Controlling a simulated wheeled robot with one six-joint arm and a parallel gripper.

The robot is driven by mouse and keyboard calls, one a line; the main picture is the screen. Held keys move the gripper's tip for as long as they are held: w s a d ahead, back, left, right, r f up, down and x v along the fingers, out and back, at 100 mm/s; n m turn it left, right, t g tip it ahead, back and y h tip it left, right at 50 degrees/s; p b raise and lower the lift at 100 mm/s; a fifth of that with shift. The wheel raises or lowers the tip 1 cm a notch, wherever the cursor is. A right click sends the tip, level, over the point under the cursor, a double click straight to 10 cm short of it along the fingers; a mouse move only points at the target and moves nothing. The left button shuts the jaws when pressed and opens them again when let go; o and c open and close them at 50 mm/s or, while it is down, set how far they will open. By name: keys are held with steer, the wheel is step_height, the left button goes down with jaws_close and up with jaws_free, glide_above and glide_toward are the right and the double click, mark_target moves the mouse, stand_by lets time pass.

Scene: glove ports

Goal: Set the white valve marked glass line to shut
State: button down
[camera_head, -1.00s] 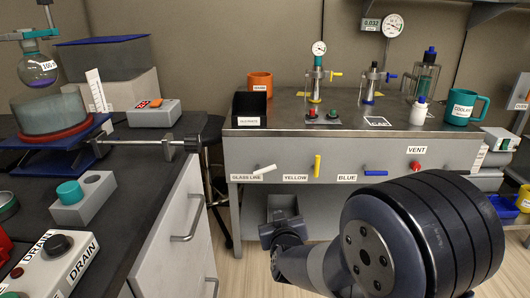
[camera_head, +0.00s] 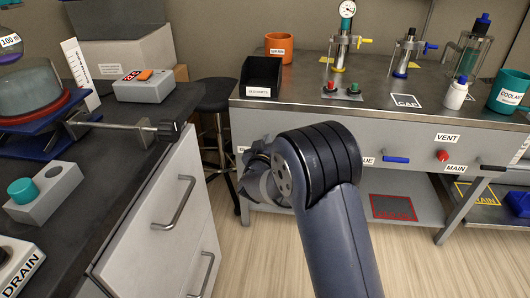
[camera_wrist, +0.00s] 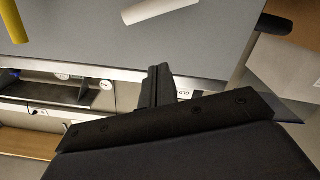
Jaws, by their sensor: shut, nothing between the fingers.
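The white valve handle (camera_wrist: 158,9) shows at the top edge of the wrist view as a slightly slanted bar on the grey panel (camera_wrist: 90,45). Its far end is cut off by the frame. The yellow handle (camera_wrist: 13,20) is at the upper left there. My gripper (camera_wrist: 160,75) is shut and empty, its fingers below the white handle in the picture with a gap between them. In the head view my arm covers the white and yellow handles, and the glass line label is almost wholly hidden. My fingers are hidden there too.
The blue handle (camera_head: 397,160) and red vent knob (camera_head: 442,156) are on the same panel, right of my arm. A drawer cabinet (camera_head: 165,215) with handles stands to the left. A dark stool (camera_head: 215,95) is between cabinet and bench. The floor in front is open.

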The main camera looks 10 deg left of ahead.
steer(key=shift+w+d+f+b, duration=0.3)
steer(key=shift+w+f+b, duration=0.1)
steer(key=shift+w+f, duration=0.15)
steer(key=shift+w+d+f+b, duration=0.35)
steer(key=shift+w+f, duration=0.15)
steer(key=shift+f, duration=0.2)
steer(key=shift+w+d+f+b, duration=0.25)
steer(key=shift+w+f+b, duration=0.15)
steer(key=shift+w+f, duration=0.15)
steer(key=shift+s, duration=0.1)
steer(key=shift+d+f+m+b, duration=0.6)
steer(key=shift+d+f, duration=0.15)
steer(key=shift+f, duration=0.3)
steer(key=shift+r, duration=0.1)
